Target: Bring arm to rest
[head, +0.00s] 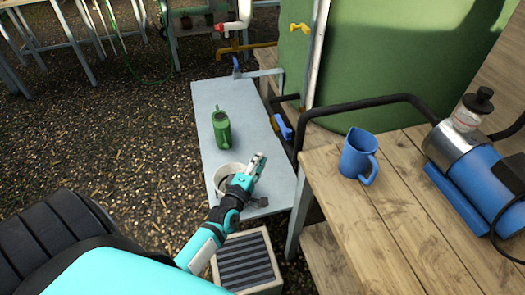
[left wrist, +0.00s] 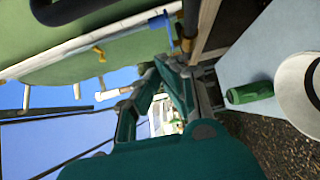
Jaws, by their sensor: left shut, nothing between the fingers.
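My left gripper (head: 257,163) is in the head view, over the near end of a narrow grey-blue bench (head: 247,130). It is shut and holds nothing. Below and beside it a white round pot (head: 219,179) stands on the bench, partly hidden by my gripper. In the left wrist view the gripper's fingers (left wrist: 172,75) show, and the white pot (left wrist: 302,85) is cut off at the right edge. My right gripper is in neither view.
A green watering can (head: 221,130) stands further back on the bench. A wooden table (head: 400,200) at right carries a blue jug (head: 358,155) and a blue pump (head: 480,175). A large green tank (head: 390,70) stands behind. A slatted crate (head: 247,262) sits below. Gravel at left is open.

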